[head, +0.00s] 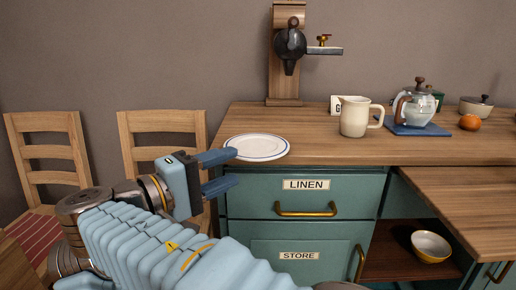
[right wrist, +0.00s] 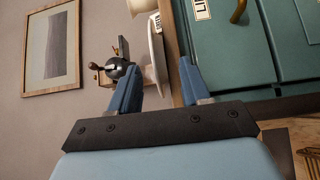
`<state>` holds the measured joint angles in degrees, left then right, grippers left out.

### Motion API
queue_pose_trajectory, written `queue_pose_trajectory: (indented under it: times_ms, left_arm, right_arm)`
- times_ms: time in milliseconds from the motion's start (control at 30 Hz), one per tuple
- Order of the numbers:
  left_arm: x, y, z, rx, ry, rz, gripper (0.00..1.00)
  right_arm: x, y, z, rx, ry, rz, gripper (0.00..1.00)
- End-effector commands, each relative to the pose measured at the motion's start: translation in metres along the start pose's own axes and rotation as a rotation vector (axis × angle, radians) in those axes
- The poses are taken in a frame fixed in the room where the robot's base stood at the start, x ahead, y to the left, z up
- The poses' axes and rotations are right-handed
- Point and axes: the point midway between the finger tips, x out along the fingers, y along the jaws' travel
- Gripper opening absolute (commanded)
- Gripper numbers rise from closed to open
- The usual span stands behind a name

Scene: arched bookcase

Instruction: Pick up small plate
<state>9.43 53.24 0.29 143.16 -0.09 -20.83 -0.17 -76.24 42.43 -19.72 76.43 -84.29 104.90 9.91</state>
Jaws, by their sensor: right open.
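The small plate (head: 257,147) is white with a thin blue rim line. It lies flat on the wooden counter near its front left edge. My right gripper (head: 231,168) is open, just left of the plate at the counter's front left corner, one finger above the other. In the right wrist view the plate (right wrist: 156,48) shows nearly edge-on, in the gap between the two fingers (right wrist: 161,72). I cannot tell whether a finger touches it. Nothing is visibly gripped. My left gripper is not in view.
The wooden counter (head: 320,151) stands on green cabinets with a LINEN drawer (head: 306,195). A wall-mounted grinder (head: 290,45) is behind. Wooden chairs (head: 160,124) stand left.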

Motion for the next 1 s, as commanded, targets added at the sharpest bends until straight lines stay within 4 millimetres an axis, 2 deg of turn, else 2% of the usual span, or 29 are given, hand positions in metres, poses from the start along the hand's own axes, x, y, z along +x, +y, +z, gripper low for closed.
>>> queue_pose_trajectory:
  times_ms: [233,400,500,700,1000]
  left_arm:
    - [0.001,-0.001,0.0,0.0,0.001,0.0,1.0]
    - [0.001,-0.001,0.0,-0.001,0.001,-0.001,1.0]
    - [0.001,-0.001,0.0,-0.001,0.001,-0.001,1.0]
    - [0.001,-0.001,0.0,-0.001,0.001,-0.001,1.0]
    - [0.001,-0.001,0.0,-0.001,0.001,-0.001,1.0]
  right_arm:
    - [0.019,0.0,0.0,0.0,-0.002,-0.001,0.47]
    - [0.048,0.001,0.001,0.0,-0.002,0.0,0.47]
    - [0.058,0.001,0.001,0.0,-0.001,-0.001,0.47]
    - [0.059,0.001,0.0,0.0,0.0,0.0,0.47]
    - [0.058,0.001,0.0,0.0,0.001,0.0,0.01]
